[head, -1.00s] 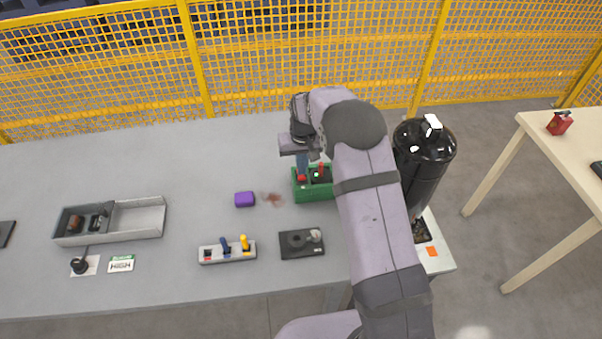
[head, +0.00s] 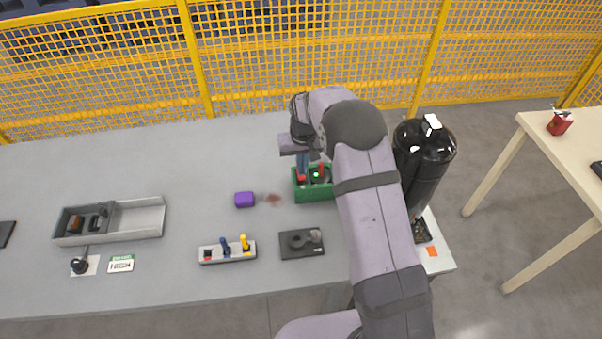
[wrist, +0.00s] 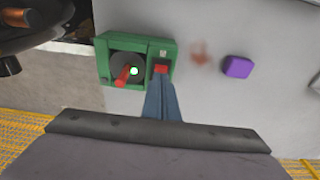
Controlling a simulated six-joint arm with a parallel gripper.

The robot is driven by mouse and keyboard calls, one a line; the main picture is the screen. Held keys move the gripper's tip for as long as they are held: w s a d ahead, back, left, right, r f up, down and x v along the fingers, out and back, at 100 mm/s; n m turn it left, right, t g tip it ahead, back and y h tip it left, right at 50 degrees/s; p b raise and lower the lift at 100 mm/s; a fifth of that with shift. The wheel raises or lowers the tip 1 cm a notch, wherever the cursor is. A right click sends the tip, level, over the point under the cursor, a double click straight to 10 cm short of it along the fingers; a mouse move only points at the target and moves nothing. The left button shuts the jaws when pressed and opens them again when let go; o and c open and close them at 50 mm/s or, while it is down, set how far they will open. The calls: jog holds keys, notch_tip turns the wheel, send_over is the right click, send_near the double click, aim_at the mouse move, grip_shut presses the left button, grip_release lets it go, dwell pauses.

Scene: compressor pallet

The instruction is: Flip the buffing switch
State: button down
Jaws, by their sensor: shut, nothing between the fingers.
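The green buffing unit (head: 316,195) stands on the grey table, partly behind my arm in the head view. In the wrist view the unit (wrist: 108,68) shows a dark round disc, a red handle (wrist: 122,76) and a bright white-green light (wrist: 134,71). A red switch (wrist: 161,69) sits at its right side, by a small pale label. My gripper (wrist: 160,76) is shut and empty, its blue fingers pointing at the red switch. The tips overlap the switch's near edge; I cannot tell if they press it. In the head view my gripper (head: 302,174) is over the unit's left part.
A purple block (head: 244,199) and a reddish stain (head: 273,199) lie left of the unit. A black plate (head: 301,251) and a switch strip (head: 228,257) are nearer. A grey tray (head: 140,219) stands left; a black tank (head: 423,165) stands right. Yellow fencing (head: 200,60) runs behind.

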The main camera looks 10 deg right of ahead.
aim_at(302, 177)
jog(key=shift+f+b, duration=0.5)
jog(key=shift+f, duration=0.35)
dwell(0.8)
jog(key=shift+r, duration=0.15)
notch_tip(302, 177, up, 7)
jog(key=p, duration=0.5)
dwell(0.4)
dwell(0.4)
